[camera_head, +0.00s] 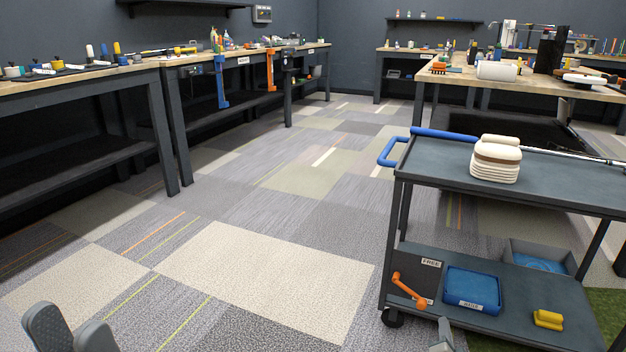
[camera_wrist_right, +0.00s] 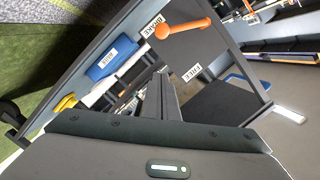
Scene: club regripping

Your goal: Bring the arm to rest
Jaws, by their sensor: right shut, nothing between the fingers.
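My left gripper (camera_head: 67,322) shows at the lower left of the head view, its two grey fingers apart with nothing between them. The tip of my right gripper (camera_head: 442,337) shows at the bottom edge, in front of the cart's lower shelf. In the right wrist view my right gripper (camera_wrist_right: 165,98) has its fingers together and empty. A club with a blue grip (camera_head: 446,134) and a thin metal shaft (camera_head: 565,153) lies along the back of the cart's top (camera_head: 435,165). A pale stacked block (camera_head: 496,160) stands in front of it and hides part of the shaft.
The cart carries an orange lever (camera_head: 408,289) beside a FREE label (camera_head: 431,264); a BRAKE label (camera_wrist_right: 151,25) shows in the wrist view. A blue bin (camera_head: 472,290) and yellow block (camera_head: 548,320) are on the lower shelf. Workbenches (camera_head: 80,82) line the left. Floor (camera_head: 270,270) between is clear.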

